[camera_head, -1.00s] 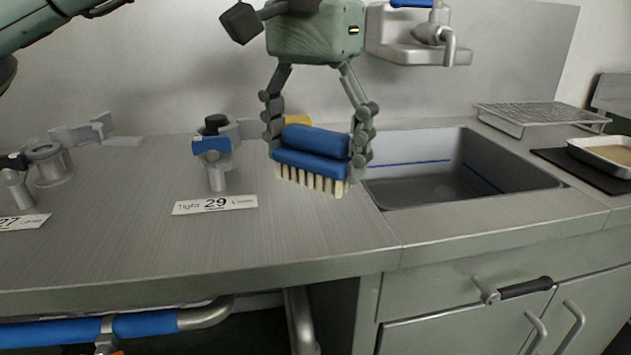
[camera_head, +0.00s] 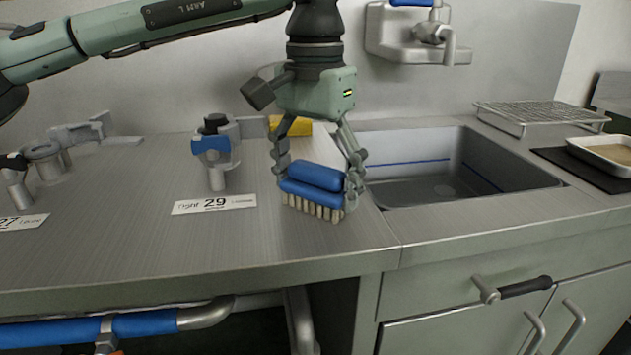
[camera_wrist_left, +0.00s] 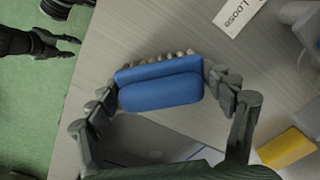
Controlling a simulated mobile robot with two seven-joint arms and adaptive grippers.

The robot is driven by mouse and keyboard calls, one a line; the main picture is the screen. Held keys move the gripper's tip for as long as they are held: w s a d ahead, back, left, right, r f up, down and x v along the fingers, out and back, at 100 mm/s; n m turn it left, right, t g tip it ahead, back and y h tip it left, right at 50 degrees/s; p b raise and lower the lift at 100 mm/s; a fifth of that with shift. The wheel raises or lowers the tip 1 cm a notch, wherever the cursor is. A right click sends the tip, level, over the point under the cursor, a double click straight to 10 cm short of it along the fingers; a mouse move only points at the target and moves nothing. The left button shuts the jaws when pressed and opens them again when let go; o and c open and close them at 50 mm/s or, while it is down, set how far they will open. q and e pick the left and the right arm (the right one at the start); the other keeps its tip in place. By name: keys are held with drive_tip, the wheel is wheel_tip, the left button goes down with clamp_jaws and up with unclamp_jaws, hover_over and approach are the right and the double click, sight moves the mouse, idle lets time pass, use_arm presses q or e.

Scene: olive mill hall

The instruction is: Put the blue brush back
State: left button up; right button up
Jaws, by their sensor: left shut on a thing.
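The blue brush (camera_head: 315,186) has a blue back and pale bristles pointing down. My left gripper (camera_head: 319,178) is shut on it, one finger at each end, over the counter just left of the sink. The bristles are close to the counter top; I cannot tell if they touch. In the left wrist view the brush (camera_wrist_left: 160,85) lies between the fingers of the left gripper (camera_wrist_left: 162,92).
The sink (camera_head: 440,180) is to the right of the brush. A yellow block (camera_head: 290,127) lies behind the gripper. A wire rack (camera_head: 540,113) stands right of the sink.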

sight(316, 167)
use_arm(q)
drive_tip(key=o, duration=0.8)
drive_tip(key=shift+f, duration=0.1)
drive_tip(key=o, duration=0.4)
drive_tip(key=shift+c, duration=0.2)
use_arm(e)
drive_tip(key=shift+r, duration=0.3)
use_arm(q)
wheel_tip(316, 167, up, 12)
drive_tip(key=shift+f+p, duration=0.25)
drive_tip(key=shift+p, duration=0.4)
drive_tip(key=shift+r, duration=0.4)
use_arm(e)
drive_tip(key=shift+a+x, duration=0.15)
drive_tip(key=shift+x, duration=0.7)
drive_tip(key=shift+a+x, duration=0.15)
drive_tip(key=shift+x, duration=0.75)
drive_tip(key=shift+s, duration=0.1)
